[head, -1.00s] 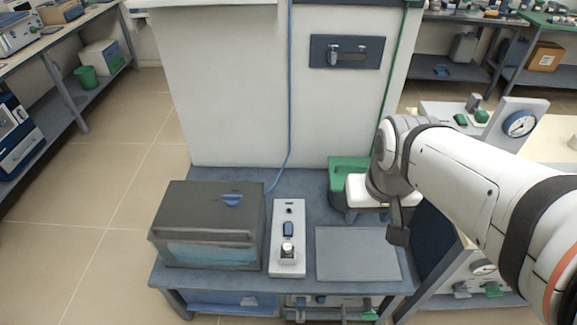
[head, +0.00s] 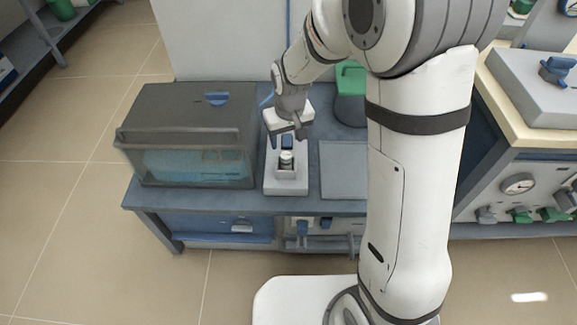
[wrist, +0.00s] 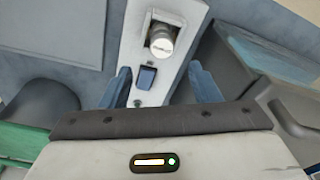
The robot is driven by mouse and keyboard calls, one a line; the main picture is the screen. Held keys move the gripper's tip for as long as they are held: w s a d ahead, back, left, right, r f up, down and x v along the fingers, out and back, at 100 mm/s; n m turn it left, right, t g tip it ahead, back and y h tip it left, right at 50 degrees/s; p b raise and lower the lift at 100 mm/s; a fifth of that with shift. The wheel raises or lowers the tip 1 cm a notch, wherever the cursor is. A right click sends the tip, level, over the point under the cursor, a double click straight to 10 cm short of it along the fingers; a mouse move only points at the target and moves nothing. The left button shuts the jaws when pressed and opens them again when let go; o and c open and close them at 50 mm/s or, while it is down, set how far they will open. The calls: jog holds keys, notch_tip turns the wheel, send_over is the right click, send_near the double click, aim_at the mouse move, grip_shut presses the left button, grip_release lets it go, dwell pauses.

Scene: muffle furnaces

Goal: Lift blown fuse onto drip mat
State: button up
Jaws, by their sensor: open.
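The fuse (head: 286,160) is a short pale silver cylinder seated in a socket on a narrow light-grey panel (head: 285,185). In the wrist view the fuse (wrist: 161,43) lies ahead of my gripper, in line with the gap between its fingers. My gripper (head: 289,130) is open and empty above the rear part of the panel. Its two blue fingers (wrist: 160,70) appear on either side of the panel, around a blue switch (wrist: 146,78). The drip mat, a flat grey rectangle (head: 341,165), lies right of the panel, partly hidden by my arm.
A dark box with a glassy front (head: 190,140) stands close left of the panel. A green container (head: 350,85) stands behind the mat. Another bench with gauges (head: 518,184) is at the right. A white cabinet wall (head: 220,40) rises behind the bench.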

aim_at(286, 155)
jog(key=f+b, duration=0.1)
jog(key=f, duration=0.3)
jog(key=f+b, duration=0.2)
jog(key=f, duration=0.1)
jog(key=shift+a+f, duration=0.2)
jog(key=shift+f, duration=0.2)
jog(key=shift+r, duration=0.1)
jog(key=shift+c, duration=0.5)
jog(key=c, duration=1)
